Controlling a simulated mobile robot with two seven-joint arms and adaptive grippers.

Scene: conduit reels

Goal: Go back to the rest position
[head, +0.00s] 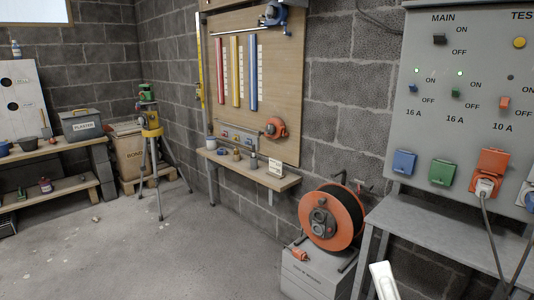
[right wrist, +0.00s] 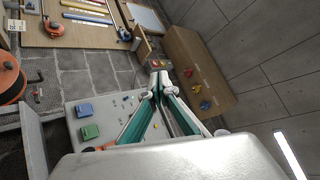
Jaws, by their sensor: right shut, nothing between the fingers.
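My right gripper (right wrist: 160,80) shows in the right wrist view, its two fingers meeting at the tips with nothing between them. The grey socket panel (right wrist: 78,104) lies beyond the fingers in that view, apart from them as far as I can tell. In the head view only a pale piece of my right gripper or arm (head: 383,281) shows at the bottom edge, in front of the grey bench (head: 440,225). My left gripper is not in view.
An orange cable reel (head: 332,218) stands on a grey box (head: 312,275) left of the bench. The panel (head: 465,105) carries sockets, with an orange plug (head: 487,185) and hanging cables. A tripod (head: 154,150) stands farther back. The concrete floor (head: 130,245) at left is mostly clear.

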